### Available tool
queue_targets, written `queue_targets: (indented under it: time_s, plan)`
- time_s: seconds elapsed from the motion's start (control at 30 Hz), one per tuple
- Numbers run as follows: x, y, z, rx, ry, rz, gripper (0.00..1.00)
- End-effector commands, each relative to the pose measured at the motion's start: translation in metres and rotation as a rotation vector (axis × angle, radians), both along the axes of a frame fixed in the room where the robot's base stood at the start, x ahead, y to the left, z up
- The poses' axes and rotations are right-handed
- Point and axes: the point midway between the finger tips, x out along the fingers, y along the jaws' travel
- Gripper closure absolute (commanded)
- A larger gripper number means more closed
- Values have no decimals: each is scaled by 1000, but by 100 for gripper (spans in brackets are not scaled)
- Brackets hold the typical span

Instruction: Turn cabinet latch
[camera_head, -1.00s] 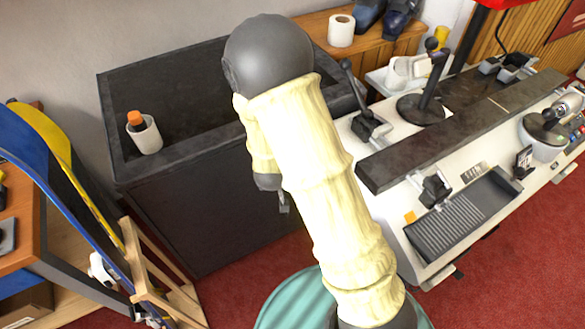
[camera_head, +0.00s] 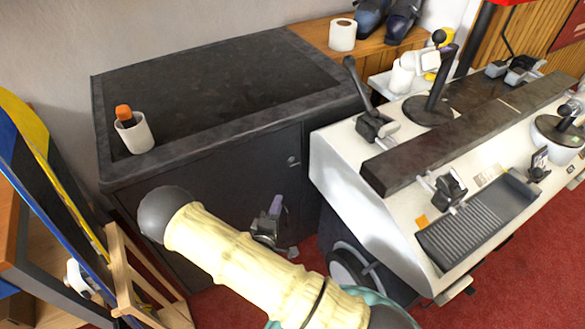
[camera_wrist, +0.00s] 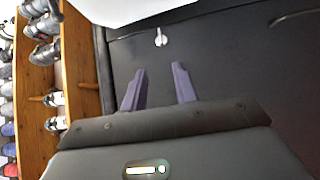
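The dark cabinet (camera_head: 225,167) stands left of centre in the head view, its doors shut. My gripper (camera_wrist: 160,67) is open and empty, with two purple-grey fingers apart. In the head view my gripper (camera_head: 277,206) is in front of the cabinet, below the latch. It appears apart from the latch.
A white cup with an orange-topped item (camera_head: 135,132) stands on the cabinet top. A white workbench (camera_head: 345,170) with a dark bar is at the right. Boards and a wooden frame (camera_head: 130,265) stand at the left. Shoes on wooden shelves (camera_wrist: 75,60) show in the wrist view.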

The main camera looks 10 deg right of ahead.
Motion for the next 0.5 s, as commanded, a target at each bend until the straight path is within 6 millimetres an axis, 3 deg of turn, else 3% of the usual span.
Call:
queue_targets:
  time_s: [0.27, 0.5]
  plan:
    - [8, -4, -1, 4, 1, -2, 71]
    - [40, -21, -1, 5, 0, -5, 71]
